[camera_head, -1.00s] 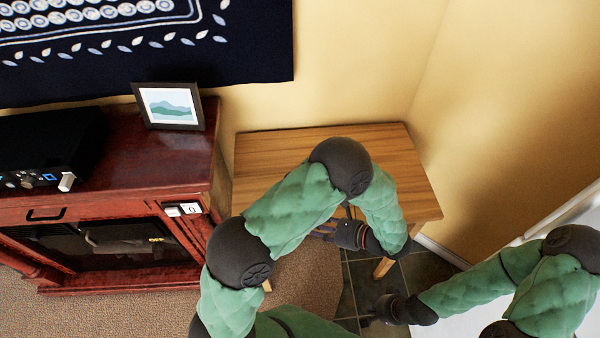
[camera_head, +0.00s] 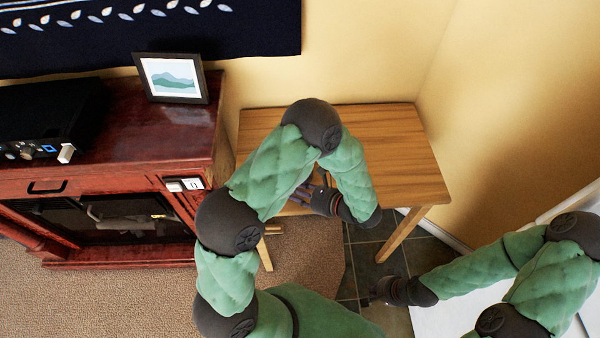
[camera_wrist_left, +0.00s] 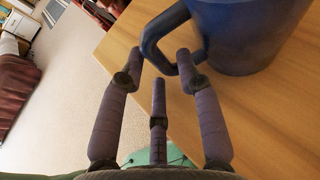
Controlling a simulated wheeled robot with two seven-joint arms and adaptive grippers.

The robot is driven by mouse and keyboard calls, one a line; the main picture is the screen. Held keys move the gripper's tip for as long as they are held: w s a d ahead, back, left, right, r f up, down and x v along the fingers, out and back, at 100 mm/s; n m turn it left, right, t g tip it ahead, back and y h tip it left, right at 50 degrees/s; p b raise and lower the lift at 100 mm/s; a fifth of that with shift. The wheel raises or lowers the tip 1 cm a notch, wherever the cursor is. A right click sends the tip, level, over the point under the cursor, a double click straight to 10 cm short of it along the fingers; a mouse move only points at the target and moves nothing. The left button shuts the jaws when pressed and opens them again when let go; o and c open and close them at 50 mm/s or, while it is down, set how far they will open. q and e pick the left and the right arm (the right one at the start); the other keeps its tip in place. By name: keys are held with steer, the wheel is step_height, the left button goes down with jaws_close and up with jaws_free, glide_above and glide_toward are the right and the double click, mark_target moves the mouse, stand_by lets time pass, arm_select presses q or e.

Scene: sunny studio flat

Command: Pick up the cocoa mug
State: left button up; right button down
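A dark blue mug (camera_wrist_left: 245,35) stands on the wooden table at the upper right of the left wrist view. Its handle (camera_wrist_left: 150,45) points toward my left gripper (camera_wrist_left: 158,65). The gripper's fingers are spread open, with the handle just beyond and close to the fingertips. I cannot tell whether a finger touches it. In the head view my left gripper (camera_head: 303,196) is at the table's front edge, and my arm hides the mug. My right gripper (camera_head: 368,292) hangs low over the dark floor tiles, away from the table. Its fingers are too small to read.
The wooden table (camera_head: 400,160) stands against the yellow wall. A red-brown cabinet (camera_head: 150,150) with a picture frame (camera_head: 172,78) and a black device (camera_head: 45,130) is to its left. A white surface (camera_head: 450,318) lies below my right arm.

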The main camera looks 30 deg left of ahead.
arm_select(q)
steer(key=shift+a+f, duration=0.1)
steer(key=shift+a, duration=0.3)
jaws_close()
